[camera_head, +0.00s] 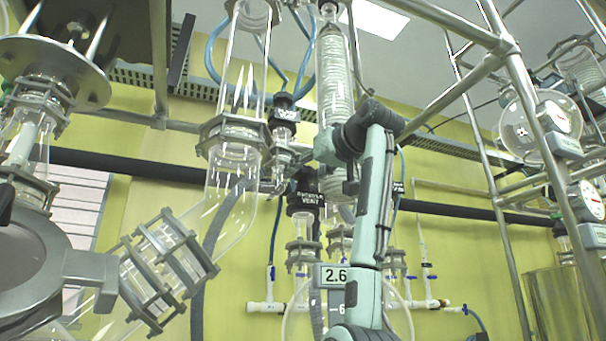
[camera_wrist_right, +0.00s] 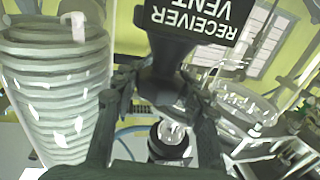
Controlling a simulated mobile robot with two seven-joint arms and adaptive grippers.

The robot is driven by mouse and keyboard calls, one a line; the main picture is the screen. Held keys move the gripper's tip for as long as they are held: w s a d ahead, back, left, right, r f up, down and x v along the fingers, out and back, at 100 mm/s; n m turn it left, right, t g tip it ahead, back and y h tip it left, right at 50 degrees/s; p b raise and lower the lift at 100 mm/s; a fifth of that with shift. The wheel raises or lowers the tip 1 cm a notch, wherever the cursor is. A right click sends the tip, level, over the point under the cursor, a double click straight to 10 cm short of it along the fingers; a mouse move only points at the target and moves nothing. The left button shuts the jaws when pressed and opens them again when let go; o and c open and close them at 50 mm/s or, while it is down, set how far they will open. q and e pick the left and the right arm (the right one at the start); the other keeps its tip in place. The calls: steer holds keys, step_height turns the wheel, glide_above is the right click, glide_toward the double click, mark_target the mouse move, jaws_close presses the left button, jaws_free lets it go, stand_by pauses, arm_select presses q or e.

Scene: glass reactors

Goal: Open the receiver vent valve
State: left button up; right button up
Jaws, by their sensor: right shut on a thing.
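The receiver vent valve shows in the head view as a black fitting with a "RECEIVER VENT" label (camera_head: 306,199), on top of a clear glass tube. In the wrist view its black label (camera_wrist_right: 200,20) appears upside down, with the dark valve knob (camera_wrist_right: 168,62) below it. My right gripper (camera_wrist_right: 160,88) is shut on this knob, one dark finger on each side. In the head view my right arm rises from the bottom centre and bends at the top; the fingertips are hard to make out there. How far the valve is turned cannot be told. My left gripper is not in view.
A coiled glass condenser (camera_head: 334,85) stands close beside the arm and shows at the left of the wrist view (camera_wrist_right: 55,90). Another black-capped fitting (camera_head: 285,113) is up and left of the valve. A metal pipe frame (camera_head: 483,150) stands on the right.

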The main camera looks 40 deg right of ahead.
mark_target(309, 169)
steer(key=o, duration=0.9)
steer(key=shift+o, duration=0.2)
steer(key=shift+s+f, duration=0.1)
steer(key=shift+s, duration=0.25)
steer(key=s+b, duration=0.2)
steer(key=s, duration=0.4)
steer(key=shift+a+b, duration=0.15)
steer(key=shift+b, duration=0.2)
steer(key=shift+s+a, duration=0.1)
steer(key=shift+s, duration=0.5)
